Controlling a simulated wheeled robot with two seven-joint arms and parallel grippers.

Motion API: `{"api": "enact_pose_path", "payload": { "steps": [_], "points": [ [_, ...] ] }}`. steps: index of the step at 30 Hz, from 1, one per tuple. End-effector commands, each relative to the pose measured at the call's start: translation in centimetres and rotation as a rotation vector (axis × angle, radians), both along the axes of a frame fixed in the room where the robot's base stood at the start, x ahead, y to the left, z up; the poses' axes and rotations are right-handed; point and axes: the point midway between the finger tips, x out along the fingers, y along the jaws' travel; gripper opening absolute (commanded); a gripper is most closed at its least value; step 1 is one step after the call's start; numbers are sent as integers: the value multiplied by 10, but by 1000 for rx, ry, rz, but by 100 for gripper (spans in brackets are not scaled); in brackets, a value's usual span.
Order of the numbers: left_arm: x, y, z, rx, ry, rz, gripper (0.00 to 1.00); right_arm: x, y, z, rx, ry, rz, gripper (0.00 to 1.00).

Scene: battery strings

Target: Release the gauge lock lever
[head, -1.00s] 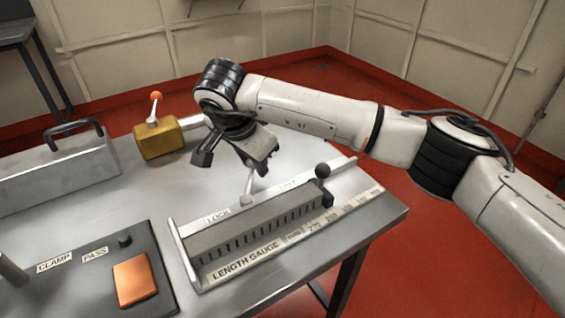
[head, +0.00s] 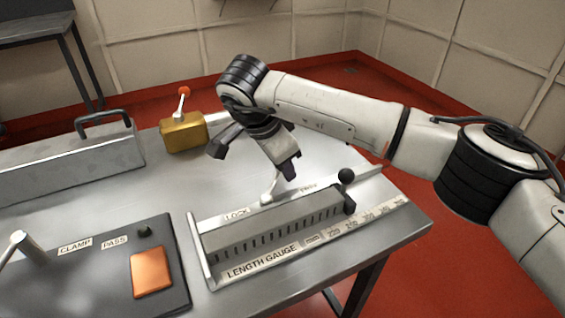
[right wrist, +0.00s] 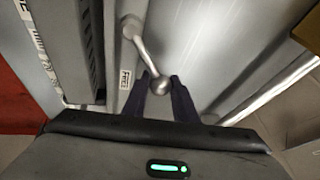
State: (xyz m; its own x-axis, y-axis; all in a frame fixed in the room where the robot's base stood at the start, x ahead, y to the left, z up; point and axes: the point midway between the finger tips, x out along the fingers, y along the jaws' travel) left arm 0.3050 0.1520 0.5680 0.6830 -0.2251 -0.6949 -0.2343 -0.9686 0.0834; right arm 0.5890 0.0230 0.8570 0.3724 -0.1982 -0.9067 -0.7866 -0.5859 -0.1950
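The length gauge (head: 275,232) lies on the table, a long slotted grey bar with a printed scale. Its lock lever (head: 268,190) stands behind the bar, between the LOCK label (head: 237,213) and the FREE label (head: 308,187), leaning right toward FREE. My right gripper (head: 289,172) reaches down over it. The FREE label (right wrist: 125,77) is beside the fingers there. My left gripper is not in view.
A yellow block with an orange-tipped lever (head: 185,132) and a grey case with a handle (head: 70,160) stand at the back. A dark panel (head: 110,295) with an orange plate (head: 152,272) lies front left.

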Motion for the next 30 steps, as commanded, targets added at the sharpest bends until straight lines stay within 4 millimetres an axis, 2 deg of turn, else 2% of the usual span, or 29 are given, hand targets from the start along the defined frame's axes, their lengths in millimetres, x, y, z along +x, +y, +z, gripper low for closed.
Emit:
{"api": "enact_pose_path", "payload": {
  "steps": [1, 3, 14, 17, 25, 30],
  "points": [
    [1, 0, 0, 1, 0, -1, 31, -1, -4, -2, -9, 7, -9, 33],
    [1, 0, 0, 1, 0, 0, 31, 0, -4, -2, -9, 6, -7, 43],
    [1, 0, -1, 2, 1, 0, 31, -2, -1, 4, -5, 2, -2, 43],
    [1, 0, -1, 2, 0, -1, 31, -6, 2, 16, -5, 0, -2, 43],
    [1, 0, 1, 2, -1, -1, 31, -25, 12, 64, -6, 0, -2, 43],
    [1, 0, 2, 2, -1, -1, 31, -35, 17, 85, -6, 3, -4, 43]
  ]
}}
